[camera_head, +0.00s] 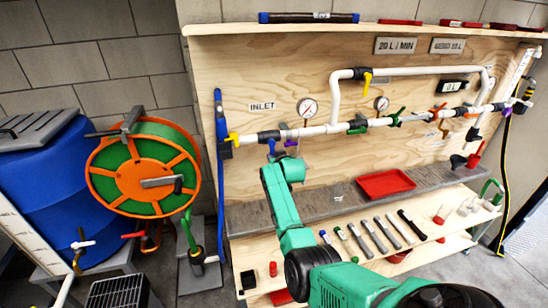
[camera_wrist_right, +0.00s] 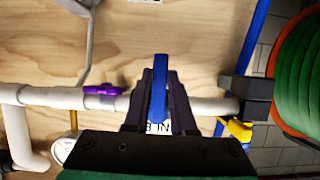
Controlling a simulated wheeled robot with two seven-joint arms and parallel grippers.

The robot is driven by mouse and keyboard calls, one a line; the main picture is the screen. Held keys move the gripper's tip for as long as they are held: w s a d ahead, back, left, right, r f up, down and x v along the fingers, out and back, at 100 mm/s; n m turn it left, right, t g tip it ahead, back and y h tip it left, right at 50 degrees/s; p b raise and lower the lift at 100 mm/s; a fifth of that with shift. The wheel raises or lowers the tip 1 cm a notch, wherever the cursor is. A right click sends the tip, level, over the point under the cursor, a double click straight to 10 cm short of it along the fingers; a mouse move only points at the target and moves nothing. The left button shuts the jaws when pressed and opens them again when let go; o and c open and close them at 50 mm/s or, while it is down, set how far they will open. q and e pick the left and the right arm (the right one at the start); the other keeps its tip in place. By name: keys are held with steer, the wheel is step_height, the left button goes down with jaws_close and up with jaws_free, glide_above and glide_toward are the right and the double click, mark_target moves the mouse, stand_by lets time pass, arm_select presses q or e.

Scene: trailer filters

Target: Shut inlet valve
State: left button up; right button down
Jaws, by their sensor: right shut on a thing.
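The white inlet pipe (camera_head: 312,131) runs across the plywood panel under the INLET label (camera_head: 263,106). A blue valve handle (camera_wrist_right: 159,88) stands crosswise to the pipe in the right wrist view, which looks upside down against the head view. In the head view the handle (camera_head: 271,146) points down below the pipe's left end. My right gripper (camera_wrist_right: 158,100) is shut on this blue handle, one dark finger on each side. In the head view the right gripper (camera_head: 277,157) is small and partly hidden by its wrist. My left gripper is not in view.
A yellow handle (camera_head: 234,139) is left of the gripper and a purple handle (camera_head: 291,143) is close on its right. A blue hose (camera_head: 220,120) runs down the panel's left edge. Below are a shelf with a red tray (camera_head: 386,184) and several tools.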

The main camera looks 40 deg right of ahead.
steer(key=shift+r, duration=0.1)
steer(key=c, duration=0.9)
jaws_free()
steer(key=shift+o, duration=0.8)
steer(key=shift+w, duration=0.1)
steer(key=b+v, duration=0.1)
steer(key=v, duration=1.3)
steer(key=shift+s, duration=0.3)
steer(key=shift+a, duration=0.1)
